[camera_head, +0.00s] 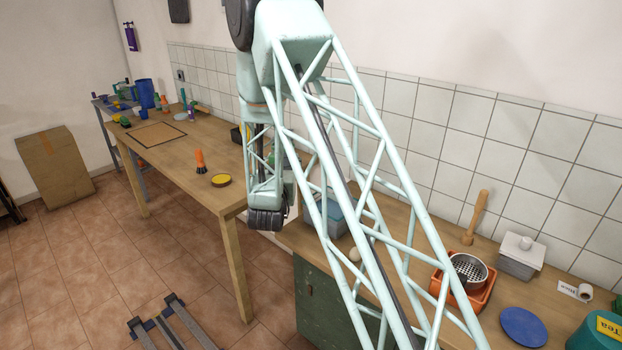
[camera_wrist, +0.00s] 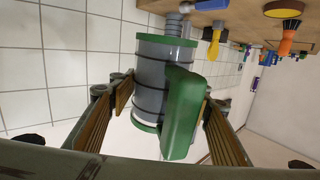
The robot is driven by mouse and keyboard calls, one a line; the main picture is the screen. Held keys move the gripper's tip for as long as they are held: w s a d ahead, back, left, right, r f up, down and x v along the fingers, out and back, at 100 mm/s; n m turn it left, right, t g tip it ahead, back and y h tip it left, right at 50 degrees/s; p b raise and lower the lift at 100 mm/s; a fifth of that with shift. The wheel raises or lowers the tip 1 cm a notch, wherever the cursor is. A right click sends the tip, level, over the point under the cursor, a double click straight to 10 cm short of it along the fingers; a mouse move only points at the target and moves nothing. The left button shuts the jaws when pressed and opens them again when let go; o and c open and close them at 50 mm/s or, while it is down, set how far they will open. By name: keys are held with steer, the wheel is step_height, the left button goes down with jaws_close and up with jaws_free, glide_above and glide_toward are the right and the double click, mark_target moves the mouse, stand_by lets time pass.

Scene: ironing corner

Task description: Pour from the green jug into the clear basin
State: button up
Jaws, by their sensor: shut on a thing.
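The green jug (camera_wrist: 152,75) fills the middle of the wrist view, a grey ribbed body with green bands and a thick green handle (camera_wrist: 182,115). My gripper (camera_wrist: 165,100) is shut on it, with one brown-padded finger on each side. The jug appears clear of the worktop. In the camera_head view my arm hides the jug and the fingers. A bluish box-like container (camera_head: 338,222) on the right worktop shows partly behind my arm; I cannot tell whether it is the clear basin. Whether the jug is pouring cannot be seen.
The left wooden table (camera_head: 190,150) holds an orange-black brush (camera_head: 200,162) and a yellow round tin (camera_head: 221,180). On the right worktop are an orange tray (camera_head: 463,295) with a metal strainer, a grey lidded box (camera_head: 521,258) and a blue disc (camera_head: 523,327). A tiled wall (camera_head: 480,130) stands behind.

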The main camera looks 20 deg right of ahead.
steer(key=s+d+f+m+g+h+p, duration=0.3)
steer(key=s+d+m+g+h, duration=0.3)
steer(key=s, duration=0.4)
steer(key=shift+s+f+m+g+h, duration=0.25)
steer(key=shift+s+m+g+h, duration=0.15)
steer(key=shift+m+g, duration=0.6)
steer(key=shift+f+p, duration=0.15)
steer(key=shift+p, duration=0.15)
step_height(320, 180, down, 6)
steer(key=a+g+y+p, duration=0.1)
steer(key=y+p, duration=0.1)
steer(key=y, duration=0.2)
steer(key=shift+m+g, duration=0.3)
steer(key=shift+g, duration=0.1)
steer(key=shift+s+f, duration=0.15)
steer(key=shift+f, duration=0.15)
steer(key=shift+a+r+y+p, duration=0.1)
steer(key=shift+r+y+p, duration=0.45)
steer(key=shift+p, duration=0.9)
stand_by(2.9)
